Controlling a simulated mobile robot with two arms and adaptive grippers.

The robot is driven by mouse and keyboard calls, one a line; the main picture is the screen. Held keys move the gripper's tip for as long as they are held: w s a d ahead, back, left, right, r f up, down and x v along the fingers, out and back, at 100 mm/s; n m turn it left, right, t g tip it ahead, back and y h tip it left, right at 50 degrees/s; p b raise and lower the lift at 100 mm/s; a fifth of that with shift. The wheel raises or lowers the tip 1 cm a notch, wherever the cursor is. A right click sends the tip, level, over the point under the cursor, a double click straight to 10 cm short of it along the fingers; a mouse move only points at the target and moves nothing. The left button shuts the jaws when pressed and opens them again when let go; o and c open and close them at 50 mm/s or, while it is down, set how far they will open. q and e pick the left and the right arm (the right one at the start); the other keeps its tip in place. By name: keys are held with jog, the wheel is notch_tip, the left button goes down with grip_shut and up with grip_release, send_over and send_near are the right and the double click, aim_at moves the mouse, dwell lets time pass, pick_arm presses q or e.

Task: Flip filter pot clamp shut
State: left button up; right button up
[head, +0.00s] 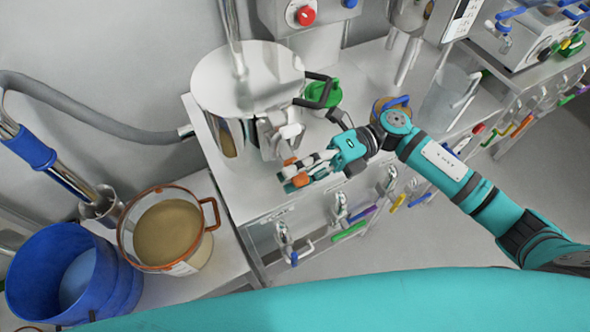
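A steel pot (222,128) with a broad shiny lid (225,75) stands on the steel bench and appears to be the filter pot. A pale metal fitting (284,130) on its right front side looks like the clamp. Its exact position is hard to read at this size. My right gripper (288,174) is just below and in front of this fitting, over the bench's front edge. It points left and seems apart from the fitting. Its fingers overlap in the view, so its opening is unclear. I see nothing held in it. My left gripper is out of view.
Behind my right arm are a green container (322,95) and a clear jug (450,98). Valves and coloured handles (350,232) line the bench front. At lower left stand a bucket of tan material (168,232) and a blue tub (50,270). A grey hose (90,118) runs behind.

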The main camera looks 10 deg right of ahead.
jog(key=shift+d, duration=0.1)
jog(key=v, duration=1.2)
jog(key=shift+r, duration=0.1)
jog(key=shift+c, duration=0.2)
